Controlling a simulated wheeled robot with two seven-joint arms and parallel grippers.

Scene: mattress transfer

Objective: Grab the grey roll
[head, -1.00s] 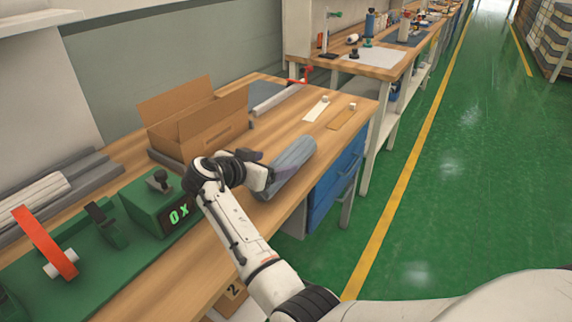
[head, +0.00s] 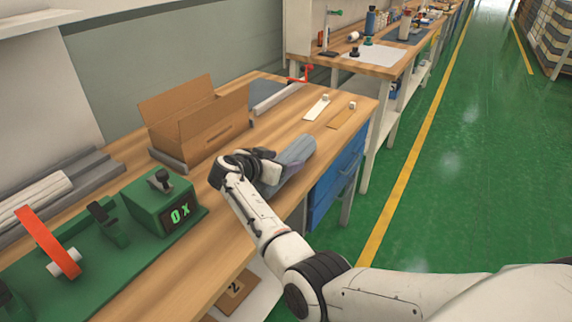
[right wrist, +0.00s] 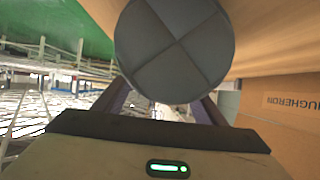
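The grey roll (head: 297,150) lies on the wooden bench near its front edge, right of the cardboard box. My right gripper (head: 268,167) is at the roll's near part and hides some of it. In the right wrist view the roll's round end (right wrist: 175,45) fills the top middle. The two fingers (right wrist: 163,100) stand apart there, with their tips hidden behind the roll's end. The gripper looks open, and I cannot tell whether a finger touches the roll. My left gripper is not in view.
An open cardboard box (head: 200,125) stands behind my right gripper. A green device with a display (head: 160,205) sits to the left. White and tan strips (head: 340,118) lie farther along the bench. Blue drawers (head: 335,180) are under its front edge.

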